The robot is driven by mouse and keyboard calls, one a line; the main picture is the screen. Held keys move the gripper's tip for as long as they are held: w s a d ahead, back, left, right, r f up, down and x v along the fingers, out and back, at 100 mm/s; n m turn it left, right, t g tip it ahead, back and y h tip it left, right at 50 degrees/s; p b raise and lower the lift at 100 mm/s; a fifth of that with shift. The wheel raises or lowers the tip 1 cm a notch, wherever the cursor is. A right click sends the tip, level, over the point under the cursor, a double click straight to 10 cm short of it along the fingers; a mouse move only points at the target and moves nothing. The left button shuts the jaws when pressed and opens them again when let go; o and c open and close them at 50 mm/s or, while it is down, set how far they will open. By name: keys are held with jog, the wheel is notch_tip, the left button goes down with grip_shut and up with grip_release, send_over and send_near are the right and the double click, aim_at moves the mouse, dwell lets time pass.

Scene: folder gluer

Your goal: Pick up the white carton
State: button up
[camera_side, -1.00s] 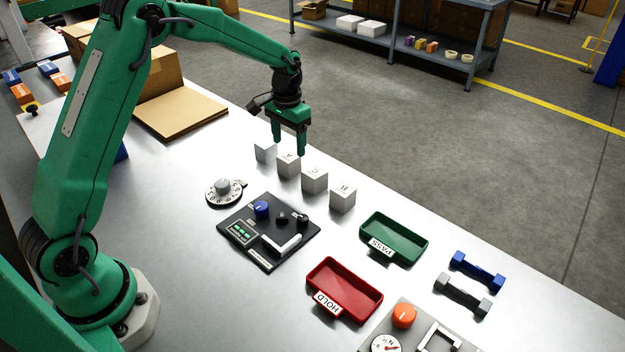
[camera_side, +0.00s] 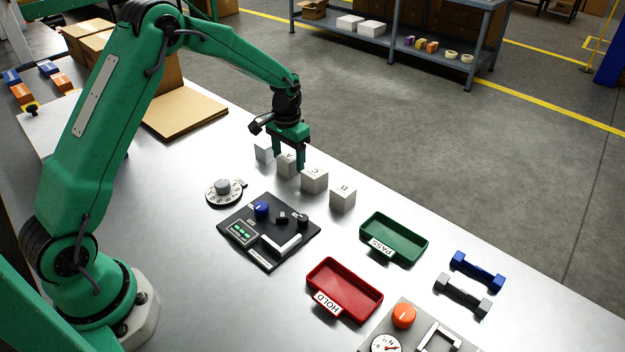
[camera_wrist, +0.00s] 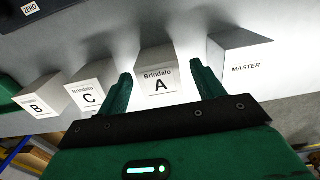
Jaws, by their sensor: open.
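Several pale, box-shaped cartons stand in a row on the bench. Carton A (camera_side: 285,168) is white and reads "Brindalo A" in the wrist view (camera_wrist: 160,84). White carton C (camera_side: 314,181) and white carton B (camera_side: 343,200) stand to its right in the side view. A greyer block (camera_side: 263,152), marked MASTER in the wrist view (camera_wrist: 243,66), stands to its left. My gripper (camera_side: 289,163) is open and low over carton A. In the wrist view its fingers (camera_wrist: 162,82) lie either side of carton A; I cannot tell whether either touches it.
A dial (camera_side: 223,190) and a black control panel (camera_side: 268,232) lie on the near side of the row. A green PASS tray (camera_side: 423,243) and a red HOLD tray (camera_side: 373,296) stand to the right. Flat cardboard (camera_side: 190,112) lies behind left. Neighbouring cartons leave narrow gaps.

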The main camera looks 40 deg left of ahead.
aim_at(289, 156)
jog(key=shift+c, duration=0.5)
jog(key=c, duration=0.9)
jog(key=shift+c, duration=0.2)
jog(key=shift+r, duration=0.15)
jog(key=shift+r, duration=0.45)
notch_tip(289, 156, up, 3)
jog(key=shift+r, duration=0.15)
jog(key=s+d+r, duration=0.4)
jog(key=d+r, duration=0.2)
jog(key=d, duration=0.4)
jog(key=shift+s+d+r, duration=0.3)
jog(key=shift+s+d, duration=0.05)
jog(key=shift+s, duration=0.05)
